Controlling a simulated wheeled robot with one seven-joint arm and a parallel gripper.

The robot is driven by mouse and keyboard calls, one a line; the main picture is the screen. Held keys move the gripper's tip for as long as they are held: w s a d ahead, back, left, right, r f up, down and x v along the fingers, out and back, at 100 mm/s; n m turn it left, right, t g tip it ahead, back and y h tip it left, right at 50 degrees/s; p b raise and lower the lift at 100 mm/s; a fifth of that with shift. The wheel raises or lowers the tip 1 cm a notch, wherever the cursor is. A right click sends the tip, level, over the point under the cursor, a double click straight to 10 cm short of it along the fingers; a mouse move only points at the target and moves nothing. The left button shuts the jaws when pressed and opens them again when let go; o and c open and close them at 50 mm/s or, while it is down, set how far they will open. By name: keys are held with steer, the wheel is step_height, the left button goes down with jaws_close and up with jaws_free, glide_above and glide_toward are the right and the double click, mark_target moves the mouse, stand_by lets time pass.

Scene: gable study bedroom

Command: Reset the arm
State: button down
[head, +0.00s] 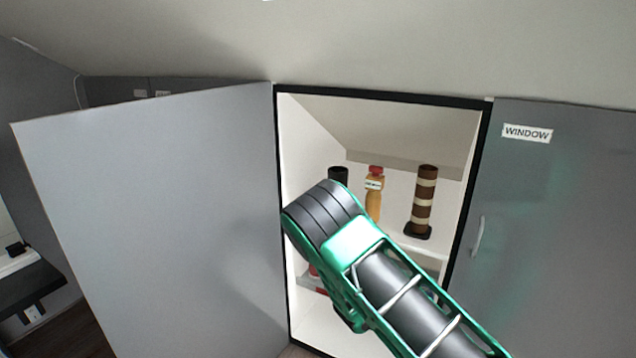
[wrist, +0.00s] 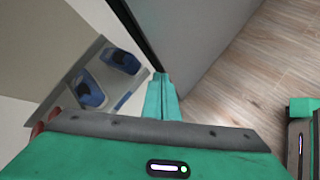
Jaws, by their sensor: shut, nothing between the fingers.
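In the wrist view, the teal fingers of my gripper (wrist: 161,85) are closed together with nothing between them. They point toward the edge of a grey panel above the floor. In the head view, my green and black arm reaches from the lower right up in front of the open cupboard (head: 381,97). My gripper cannot be made out there; the arm hides part of the lower cupboard.
The cupboard's left door (head: 150,220) stands wide open. The right door (head: 560,220), labelled WINDOW, looks shut. Inside are an orange bottle (head: 374,198) and a brown striped cylinder (head: 424,200).

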steer(key=s+d+r+m+g+y, duration=0.25)
steer(key=s+d+r+m, duration=0.4)
steer(key=r, duration=0.35)
steer(key=s+d+r+m+g+y, duration=0.1)
steer(key=s+d+r+m+g, duration=0.3)
steer(key=s+r+m, duration=0.55)
steer(key=s+r+m+y, duration=0.2)
steer(key=s+r+m, duration=0.2)
steer(key=s+r, duration=0.3)
steer(key=s+r+m+t+y, duration=0.1)
steer(key=s+r+m+y, duration=0.2)
steer(key=s+r, duration=0.5)
steer(key=s+m, duration=0.1)
steer(key=s, duration=0.6)
steer(key=shift+r, duration=0.15)
steer(key=shift+t, duration=0.25)
steer(key=shift+w+f, duration=0.25)
steer(key=shift+w, duration=0.35)
